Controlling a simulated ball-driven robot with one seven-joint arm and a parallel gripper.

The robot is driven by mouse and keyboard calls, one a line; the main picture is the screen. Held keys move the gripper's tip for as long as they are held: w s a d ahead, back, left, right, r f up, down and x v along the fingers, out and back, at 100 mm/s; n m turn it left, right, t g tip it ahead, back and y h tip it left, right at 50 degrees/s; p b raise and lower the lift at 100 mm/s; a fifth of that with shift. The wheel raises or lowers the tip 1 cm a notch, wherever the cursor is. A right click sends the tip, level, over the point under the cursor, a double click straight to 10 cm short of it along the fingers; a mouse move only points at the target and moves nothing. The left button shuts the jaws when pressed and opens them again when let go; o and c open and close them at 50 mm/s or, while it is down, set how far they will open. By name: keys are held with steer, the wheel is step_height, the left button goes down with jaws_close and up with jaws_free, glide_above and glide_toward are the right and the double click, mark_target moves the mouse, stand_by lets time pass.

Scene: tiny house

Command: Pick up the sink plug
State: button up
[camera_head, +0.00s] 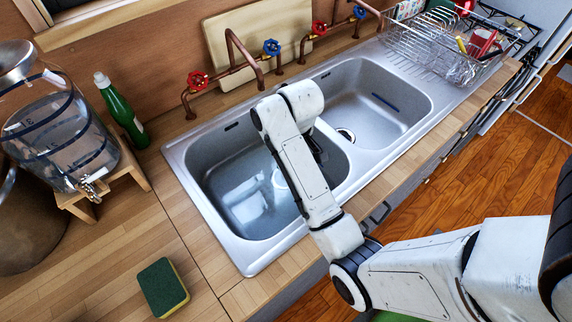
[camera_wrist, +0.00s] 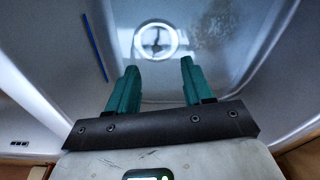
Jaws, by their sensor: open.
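In the wrist view a pale round ring (camera_wrist: 156,40) with a dark middle lies on the basin floor. I cannot tell whether it is the sink plug or an open drain. My gripper (camera_wrist: 157,72) is open and empty, its two green fingers apart and pointing toward the ring from nearer the camera. In the head view my arm reaches over the double sink (camera_head: 256,262) and hides my gripper. A pale round part (camera_head: 279,178) shows beside the arm in the left basin.
Pipes with red (camera_head: 197,80) and blue (camera_head: 271,47) taps run behind the basins. A dish rack (camera_head: 432,45) stands at the far right. A sponge (camera_head: 163,287), green bottle (camera_head: 121,111) and water dispenser (camera_head: 58,130) are on the left counter. Basin walls surround my gripper.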

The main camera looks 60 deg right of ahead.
steer(key=f, duration=0.3)
steer(key=w+f, duration=0.1)
steer(key=f, duration=0.1)
steer(key=shift+d, duration=0.3)
steer(key=shift+w+d+f, duration=0.1)
steer(key=shift+w+f, duration=0.1)
steer(key=shift+f, duration=0.75)
steer(key=shift+w+d+f, duration=0.1)
steer(key=shift+w+f, duration=0.15)
steer(key=shift+f, duration=0.65)
steer(key=shift+w+f, duration=0.2)
steer(key=shift+f, duration=0.75)
jaws_close()
